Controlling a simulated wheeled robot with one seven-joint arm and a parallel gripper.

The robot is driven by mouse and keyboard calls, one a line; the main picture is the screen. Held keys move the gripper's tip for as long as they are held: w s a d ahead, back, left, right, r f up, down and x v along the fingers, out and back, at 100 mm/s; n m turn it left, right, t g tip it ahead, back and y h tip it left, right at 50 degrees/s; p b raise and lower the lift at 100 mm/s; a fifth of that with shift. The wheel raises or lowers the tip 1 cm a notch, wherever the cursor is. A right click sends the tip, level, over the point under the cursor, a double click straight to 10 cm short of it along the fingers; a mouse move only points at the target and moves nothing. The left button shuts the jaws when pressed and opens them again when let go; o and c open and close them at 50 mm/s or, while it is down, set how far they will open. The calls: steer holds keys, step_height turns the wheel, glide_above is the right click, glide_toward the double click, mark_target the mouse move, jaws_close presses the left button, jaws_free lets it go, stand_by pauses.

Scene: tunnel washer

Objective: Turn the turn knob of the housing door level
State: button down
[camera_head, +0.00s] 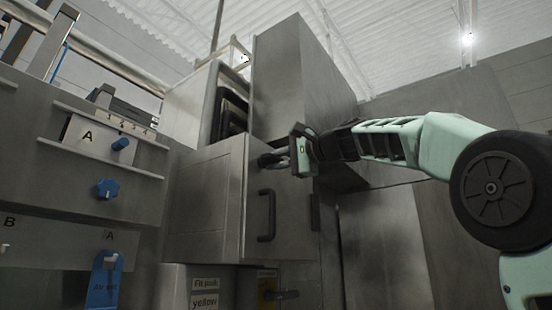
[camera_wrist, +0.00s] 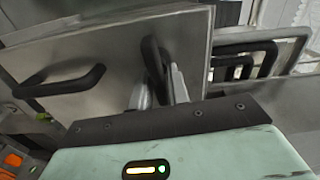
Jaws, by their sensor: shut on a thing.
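The housing door (camera_head: 290,235) is a grey metal panel with a black bar handle (camera_head: 266,215) standing upright on it. The dark turn knob (camera_head: 266,160) is near the door's top, above the handle. It looks roughly level in the head view, partly hidden by my gripper (camera_head: 291,157). In the wrist view the knob (camera_wrist: 152,58) is a long dark bar between the two fingers of my gripper (camera_wrist: 160,90), which is shut on it. The bar handle (camera_wrist: 60,83) lies left of the knob there, apart from the gripper, and runs roughly across the knob's length.
A panel with blue knobs (camera_head: 107,189) and plates marked A and B stands at left. Black curved bars (camera_head: 233,105) show behind the door's top; they show right of the knob in the wrist view (camera_wrist: 240,60). A tall grey cabinet (camera_head: 285,80) rises behind.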

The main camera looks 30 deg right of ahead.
steer(key=shift+f+m, duration=0.1)
steer(key=shift+m, duration=0.5)
steer(key=c, duration=1.5)
jaws_free()
steer(key=shift+s+d, duration=0.1)
steer(key=b+v, duration=0.5)
steer(key=v, duration=1.2)
steer(key=shift+s+b, duration=0.1)
steer(key=shift+b, duration=0.3)
